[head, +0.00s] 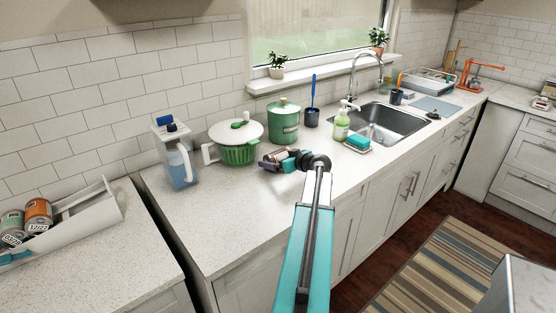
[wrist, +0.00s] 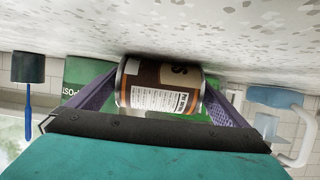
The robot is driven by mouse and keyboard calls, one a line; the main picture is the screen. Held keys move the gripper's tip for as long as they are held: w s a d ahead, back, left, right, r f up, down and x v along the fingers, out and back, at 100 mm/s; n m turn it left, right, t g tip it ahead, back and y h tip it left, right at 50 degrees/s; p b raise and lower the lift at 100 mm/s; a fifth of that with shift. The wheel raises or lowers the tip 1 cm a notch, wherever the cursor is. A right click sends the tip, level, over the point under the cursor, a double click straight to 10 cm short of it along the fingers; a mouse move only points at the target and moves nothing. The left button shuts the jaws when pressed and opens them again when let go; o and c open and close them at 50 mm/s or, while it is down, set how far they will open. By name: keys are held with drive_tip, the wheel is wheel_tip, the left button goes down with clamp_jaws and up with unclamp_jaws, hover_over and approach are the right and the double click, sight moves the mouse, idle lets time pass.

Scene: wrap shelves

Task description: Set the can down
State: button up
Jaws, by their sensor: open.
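The can (wrist: 160,88) has a brown, orange and white label and silver rims. In the wrist view it lies on its side between my fingers, close against the speckled counter; I cannot tell for sure whether it touches. My gripper (head: 283,160) is open, low over the counter in front of the green canister in the head view. Its two purple fingers stand at either end of the can in the wrist view. In the head view my gripper and arm hide most of the can.
A green canister (head: 283,122), a lidded green-and-white salad spinner (head: 237,150) and a clear pitcher (head: 178,160) stand behind and left. A soap bottle (head: 341,124), sponge (head: 358,142) and sink (head: 390,122) are right. The front-left counter (head: 235,215) is clear.

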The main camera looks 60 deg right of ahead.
drive_tip(key=shift+r+p, duration=0.2)
drive_tip(key=shift+p, duration=0.1)
drive_tip(key=b+v, duration=0.3)
drive_tip(key=v, duration=0.9)
drive_tip(key=shift+o, duration=0.3)
drive_tip(key=shift+w+a+f+y, duration=0.1)
drive_tip(key=shift+a+f+y, duration=0.05)
drive_tip(key=shift+a+y, duration=0.2)
drive_tip(key=r+b, duration=0.1)
drive_tip(key=b, duration=0.2)
drive_tip(key=shift+s+r, duration=0.15)
drive_tip(key=shift+s, duration=0.05)
drive_tip(key=r+b, duration=0.1)
drive_tip(key=s+r+b, duration=0.1)
drive_tip(key=b, duration=0.1)
drive_tip(key=shift+d, duration=0.3)
